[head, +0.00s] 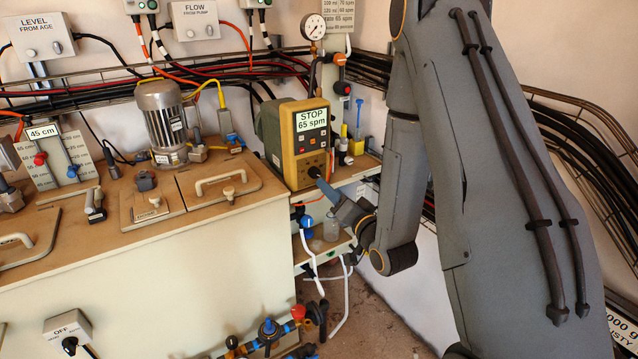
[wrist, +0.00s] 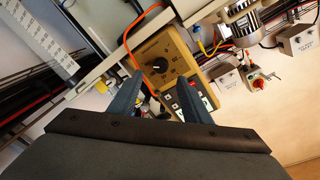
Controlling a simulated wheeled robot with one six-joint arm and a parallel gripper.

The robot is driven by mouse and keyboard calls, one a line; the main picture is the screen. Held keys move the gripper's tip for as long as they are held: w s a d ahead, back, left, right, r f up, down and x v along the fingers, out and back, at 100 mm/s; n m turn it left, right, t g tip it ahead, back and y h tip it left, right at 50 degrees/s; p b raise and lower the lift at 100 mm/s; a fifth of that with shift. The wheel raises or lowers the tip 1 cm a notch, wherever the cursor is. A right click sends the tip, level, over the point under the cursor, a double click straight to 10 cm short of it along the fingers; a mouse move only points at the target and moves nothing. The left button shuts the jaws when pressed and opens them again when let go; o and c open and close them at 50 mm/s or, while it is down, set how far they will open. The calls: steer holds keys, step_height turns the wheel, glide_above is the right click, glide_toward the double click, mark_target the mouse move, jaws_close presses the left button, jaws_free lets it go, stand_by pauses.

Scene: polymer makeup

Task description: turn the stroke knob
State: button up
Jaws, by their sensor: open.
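The dosing pump (head: 287,134) has a yellow front panel with a display reading "STOP 65 spm". Its black round stroke knob (head: 314,172) sits low on that panel. In the wrist view the panel is turned over, and the knob (wrist: 160,65) shows just beyond the gap between my fingertips. My gripper (head: 322,184) is in front of the knob, at its lower right in the head view. In the wrist view my gripper (wrist: 160,80) is open, its two dark fingers apart with nothing between them. I cannot tell whether a fingertip touches the knob.
A tank top (head: 210,187) with handles and a motor (head: 163,123) lies left of the pump. A pressure gauge (head: 313,27) and pipe stand behind it. An orange cable (wrist: 128,45) runs close to one finger. Blue valves (head: 269,329) are below.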

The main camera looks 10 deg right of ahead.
mark_target(316, 174)
steer(key=shift+p+x, duration=0.65)
steer(key=shift+x, duration=3.25)
steer(key=shift+r, duration=0.15)
steer(key=c, duration=1)
steer(key=shift+c, duration=0.2)
